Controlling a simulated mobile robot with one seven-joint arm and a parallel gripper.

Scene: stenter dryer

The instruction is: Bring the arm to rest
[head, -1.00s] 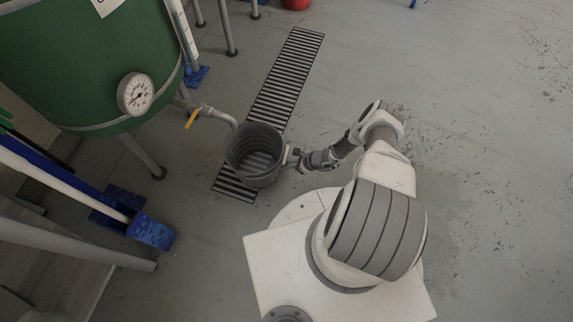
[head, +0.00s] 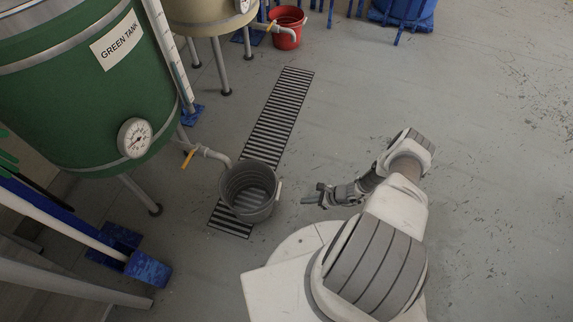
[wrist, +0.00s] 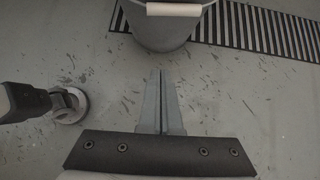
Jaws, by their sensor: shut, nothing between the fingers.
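My gripper (head: 313,196) is to the right of a grey bucket (head: 247,204), apart from it and low over the floor. In the wrist view my gripper (wrist: 160,75) has its two fingers together with nothing between them. The same grey bucket (wrist: 168,32) shows at the top of the wrist view, beyond the fingertips, with its pale handle grip (wrist: 174,9). The bucket stands upright on the floor grate, under the green tank's outlet pipe. My arm is bent, reaching out to the left from above my white base.
The floor grate (head: 277,110) runs up toward a red bucket (head: 286,38) near a beige tank (head: 190,15). The floor on the right is clear.

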